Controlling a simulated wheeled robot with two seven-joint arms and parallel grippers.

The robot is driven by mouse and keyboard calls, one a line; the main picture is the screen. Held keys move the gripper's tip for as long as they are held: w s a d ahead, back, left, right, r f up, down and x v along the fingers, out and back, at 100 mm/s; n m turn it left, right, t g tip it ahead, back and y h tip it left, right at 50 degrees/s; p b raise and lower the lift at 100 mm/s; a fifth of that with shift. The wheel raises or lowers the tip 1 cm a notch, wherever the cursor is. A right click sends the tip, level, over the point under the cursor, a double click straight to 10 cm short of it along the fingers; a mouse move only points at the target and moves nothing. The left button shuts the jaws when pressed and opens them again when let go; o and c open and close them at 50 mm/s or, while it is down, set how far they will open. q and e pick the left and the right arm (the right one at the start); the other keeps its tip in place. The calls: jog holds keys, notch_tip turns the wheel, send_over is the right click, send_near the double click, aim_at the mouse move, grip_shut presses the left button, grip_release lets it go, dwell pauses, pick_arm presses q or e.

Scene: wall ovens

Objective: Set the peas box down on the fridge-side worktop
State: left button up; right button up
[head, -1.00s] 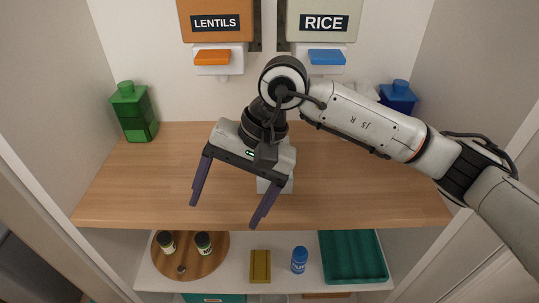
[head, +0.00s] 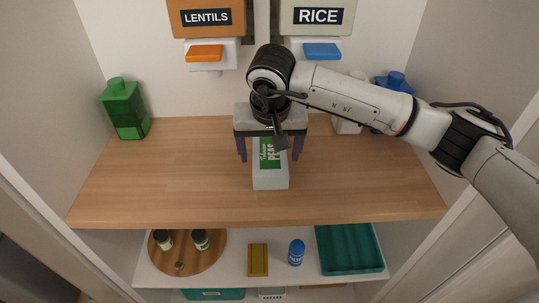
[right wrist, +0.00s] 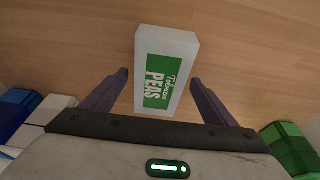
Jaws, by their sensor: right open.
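The peas box (head: 270,177), white with a green label, rests on the wooden worktop (head: 180,190) near the middle. In the right wrist view the peas box (right wrist: 165,75) lies between and ahead of the fingers. My right gripper (head: 270,158) is open above the far part of the box, one finger on each side. In the right wrist view the fingers of my right gripper (right wrist: 165,88) show gaps to both sides of the box. The gripper's hand hides the far end of the box in the head view. My left gripper is out of view.
A green bottle (head: 125,112) stands at the back left. A white container (head: 349,118) and a blue bottle (head: 392,92) stand at the back right. LENTILS (head: 207,19) and RICE (head: 318,17) dispensers hang on the back wall. A lower shelf holds a turntable (head: 212,258) and a teal tray (head: 348,250).

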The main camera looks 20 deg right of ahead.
jog(key=shift+x, duration=1)
jog(key=shift+r, duration=0.1)
jog(key=c, duration=1.5)
